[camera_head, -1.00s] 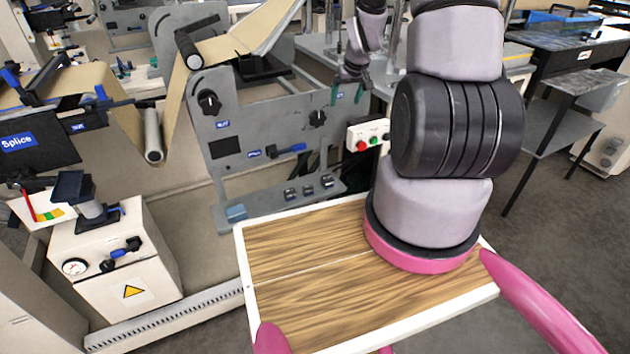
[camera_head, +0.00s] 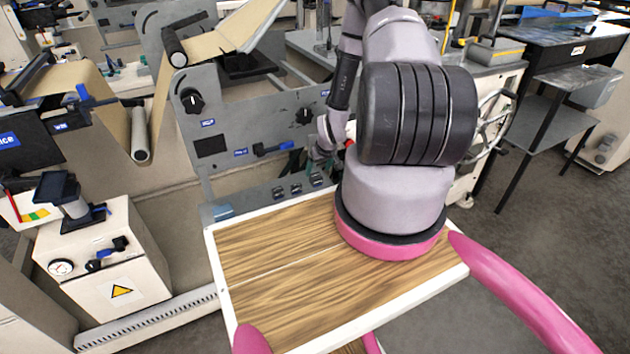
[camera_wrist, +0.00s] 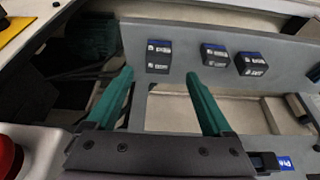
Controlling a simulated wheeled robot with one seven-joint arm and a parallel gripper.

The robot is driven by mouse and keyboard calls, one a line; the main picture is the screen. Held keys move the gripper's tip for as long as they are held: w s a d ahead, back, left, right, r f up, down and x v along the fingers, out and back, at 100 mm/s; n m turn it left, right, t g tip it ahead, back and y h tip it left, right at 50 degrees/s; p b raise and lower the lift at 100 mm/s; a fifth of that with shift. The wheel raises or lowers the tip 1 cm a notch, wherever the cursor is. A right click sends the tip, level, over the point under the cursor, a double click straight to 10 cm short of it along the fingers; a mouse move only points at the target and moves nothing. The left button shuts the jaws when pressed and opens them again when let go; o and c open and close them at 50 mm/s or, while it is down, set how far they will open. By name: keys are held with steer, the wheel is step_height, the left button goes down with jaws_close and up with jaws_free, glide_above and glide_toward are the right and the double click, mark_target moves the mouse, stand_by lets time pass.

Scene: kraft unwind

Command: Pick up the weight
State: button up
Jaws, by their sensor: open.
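Three small dark blocks with blue tops and white marks, which look like the weights, sit in a row low on the grey machine panel: left block (camera_wrist: 158,57), middle block (camera_wrist: 214,55), right block (camera_wrist: 250,64). In the head view they show as the left block (camera_head: 279,192), middle block (camera_head: 296,189) and right block (camera_head: 316,180). My gripper (camera_wrist: 160,77) is open, with teal fingers apart and nothing between them. In the wrist view the left block lies beyond the gap between the fingertips, not touching them. In the head view my gripper (camera_head: 300,160) is just above the blocks, partly hidden by my wrist.
A red button (camera_wrist: 8,160) is near the gripper's left in the wrist view. A dark table (camera_head: 565,45) stands at right.

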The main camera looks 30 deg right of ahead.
mark_target(316, 176)
steer(key=x, duration=0.6)
steer(key=shift+w+d+f, duration=0.15)
steer(key=shift+w+f, duration=0.05)
steer(key=shift+w, duration=0.05)
jaws_close()
